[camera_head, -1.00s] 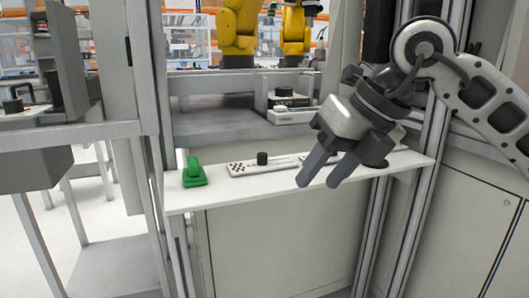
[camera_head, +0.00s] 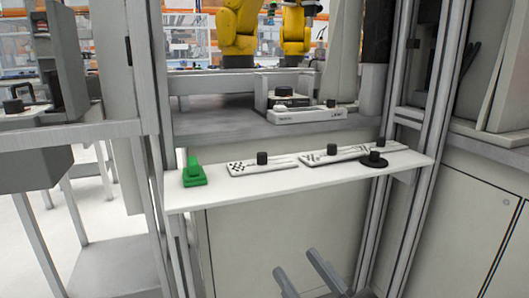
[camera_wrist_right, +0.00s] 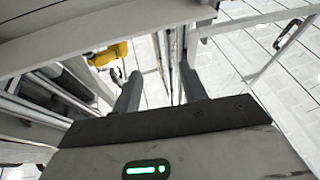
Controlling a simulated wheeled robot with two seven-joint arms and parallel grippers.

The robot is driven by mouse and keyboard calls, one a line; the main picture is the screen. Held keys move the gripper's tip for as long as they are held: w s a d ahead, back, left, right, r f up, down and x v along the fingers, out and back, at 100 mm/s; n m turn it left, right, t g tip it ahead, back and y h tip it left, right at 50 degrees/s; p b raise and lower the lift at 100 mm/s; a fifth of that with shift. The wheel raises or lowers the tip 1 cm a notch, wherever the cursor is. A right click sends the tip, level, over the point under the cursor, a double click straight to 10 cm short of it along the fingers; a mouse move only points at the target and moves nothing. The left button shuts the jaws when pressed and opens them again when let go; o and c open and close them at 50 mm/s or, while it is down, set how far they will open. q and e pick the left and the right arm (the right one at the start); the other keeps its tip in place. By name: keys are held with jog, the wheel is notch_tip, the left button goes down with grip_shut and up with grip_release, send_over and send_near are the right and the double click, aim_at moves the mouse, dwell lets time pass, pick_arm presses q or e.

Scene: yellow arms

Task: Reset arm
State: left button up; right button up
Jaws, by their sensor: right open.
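My right gripper (camera_head: 296,263) shows at the bottom edge of the head view, below and in front of the white shelf (camera_head: 215,194). Its two grey fingers are apart, with nothing between them. Most of its body and my right arm are outside that view. In the right wrist view the fingers of the same gripper (camera_wrist_right: 160,69) are spread and empty. My left gripper is in neither view.
The shelf holds a green piece (camera_head: 194,175), a white bar with a black knob (camera_head: 262,158), a second white bar (camera_head: 350,154) and a black round piece (camera_head: 374,160). Metal posts (camera_head: 410,120) flank the shelf. Yellow arms (camera_head: 238,30) stand behind.

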jog(key=s+d+f+m+g+h, duration=0.2)
jog(key=s+f+m+g+h, duration=0.4)
jog(key=f, duration=0.8)
pick_arm(q)
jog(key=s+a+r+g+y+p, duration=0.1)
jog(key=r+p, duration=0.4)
jog(key=p, duration=0.8)
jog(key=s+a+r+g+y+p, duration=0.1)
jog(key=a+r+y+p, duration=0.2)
jog(key=p, duration=1)
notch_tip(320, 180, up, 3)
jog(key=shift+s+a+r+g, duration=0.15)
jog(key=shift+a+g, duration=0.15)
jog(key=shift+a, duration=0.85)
pick_arm(e)
jog(key=s+d+r+g+h, duration=0.2)
jog(key=d+r, duration=0.4)
jog(key=r, duration=0.5)
jog(key=shift+s+d+r+h, duration=0.15)
jog(key=shift+s+r+h, duration=0.15)
jog(key=shift+s, duration=0.25)
